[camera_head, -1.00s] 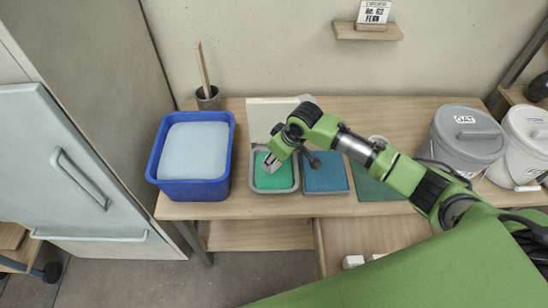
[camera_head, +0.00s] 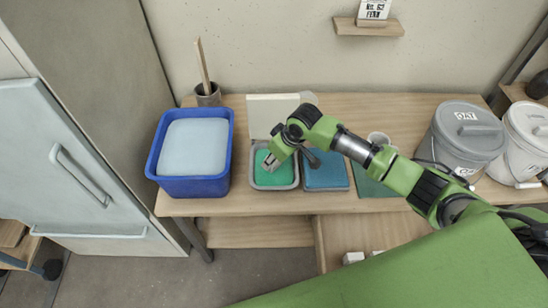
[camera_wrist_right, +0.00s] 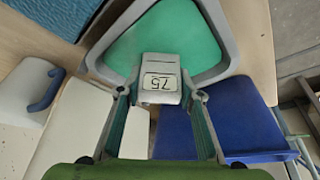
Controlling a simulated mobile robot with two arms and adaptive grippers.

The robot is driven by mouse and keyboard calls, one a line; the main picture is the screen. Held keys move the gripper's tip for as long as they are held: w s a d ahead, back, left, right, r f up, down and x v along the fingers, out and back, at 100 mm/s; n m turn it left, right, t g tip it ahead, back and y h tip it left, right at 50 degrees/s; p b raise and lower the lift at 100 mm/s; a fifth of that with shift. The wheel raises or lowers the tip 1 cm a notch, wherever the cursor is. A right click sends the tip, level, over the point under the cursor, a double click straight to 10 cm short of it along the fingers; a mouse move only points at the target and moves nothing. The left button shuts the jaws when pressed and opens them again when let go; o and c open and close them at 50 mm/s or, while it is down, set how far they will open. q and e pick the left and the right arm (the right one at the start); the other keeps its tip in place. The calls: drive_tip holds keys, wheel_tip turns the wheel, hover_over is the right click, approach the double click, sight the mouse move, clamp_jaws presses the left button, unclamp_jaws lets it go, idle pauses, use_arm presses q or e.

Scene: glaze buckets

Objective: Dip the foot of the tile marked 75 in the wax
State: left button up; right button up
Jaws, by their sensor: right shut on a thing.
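My right gripper (camera_head: 268,162) is shut on a small grey tile (camera_wrist_right: 159,82), whose white label reads 75. The label appears upside down in the wrist view. The gripper points down over a grey tray (camera_head: 274,188) holding green wax (camera_head: 285,176). In the wrist view the tile's far end overlaps the green surface (camera_wrist_right: 170,35) inside the tray rim (camera_wrist_right: 224,28). Whether the foot touches the wax or hangs just above it, I cannot tell. My left gripper is in neither view.
A blue tub (camera_head: 193,188) with a pale fill stands left of the tray. A blue pad (camera_head: 325,176) lies close on its right, and a green pad (camera_head: 371,184) beyond. Lidded buckets (camera_head: 466,135) stand at the right. A cup with a stick (camera_head: 208,95) stands behind.

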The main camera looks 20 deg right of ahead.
drive_tip(key=shift+p, duration=0.35)
idle(0.8)
idle(0.6)
drive_tip(key=shift+r+p, duration=1.35)
drive_tip(key=shift+p, duration=0.2)
idle(0.4)
wheel_tip(320, 180, up, 5)
drive_tip(key=p, duration=0.5)
drive_tip(key=shift+f, duration=0.3)
